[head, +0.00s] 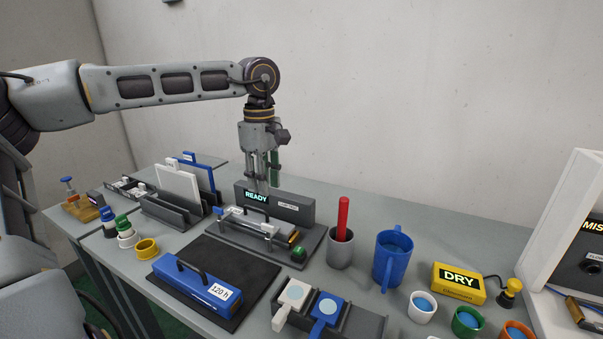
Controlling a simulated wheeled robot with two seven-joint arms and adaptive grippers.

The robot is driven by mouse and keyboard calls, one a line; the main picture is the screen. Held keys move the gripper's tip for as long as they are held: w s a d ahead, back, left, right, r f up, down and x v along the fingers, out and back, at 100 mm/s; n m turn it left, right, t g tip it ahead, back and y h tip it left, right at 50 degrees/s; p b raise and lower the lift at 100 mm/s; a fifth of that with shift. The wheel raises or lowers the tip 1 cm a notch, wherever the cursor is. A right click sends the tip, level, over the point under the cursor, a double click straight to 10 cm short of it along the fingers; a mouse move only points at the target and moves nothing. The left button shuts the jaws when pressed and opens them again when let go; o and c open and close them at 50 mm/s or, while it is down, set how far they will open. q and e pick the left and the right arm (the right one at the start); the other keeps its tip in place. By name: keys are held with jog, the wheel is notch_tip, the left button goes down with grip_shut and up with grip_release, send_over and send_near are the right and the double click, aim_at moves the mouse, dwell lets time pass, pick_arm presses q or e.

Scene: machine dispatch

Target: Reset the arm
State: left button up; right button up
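My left gripper (257,184) points straight down at the end of my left arm, which comes in from the left. A green upright part (275,165) shows just behind the fingers. My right gripper is not in view.
Below the gripper lies a fixture (251,225) with a green knob (299,254). A blue case (196,285) labelled "120 h" lies on a black mat (240,258). A grey cup with a red stick (342,220), a blue mug (392,259) and a yellow "DRY" box (458,282) stand right.

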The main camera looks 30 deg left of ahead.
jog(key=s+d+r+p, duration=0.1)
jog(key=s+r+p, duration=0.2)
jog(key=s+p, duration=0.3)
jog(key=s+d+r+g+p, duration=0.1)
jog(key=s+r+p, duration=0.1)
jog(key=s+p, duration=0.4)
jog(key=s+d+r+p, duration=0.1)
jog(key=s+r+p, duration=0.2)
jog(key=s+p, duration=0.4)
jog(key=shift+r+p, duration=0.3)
jog(key=shift+p, duration=1.1)
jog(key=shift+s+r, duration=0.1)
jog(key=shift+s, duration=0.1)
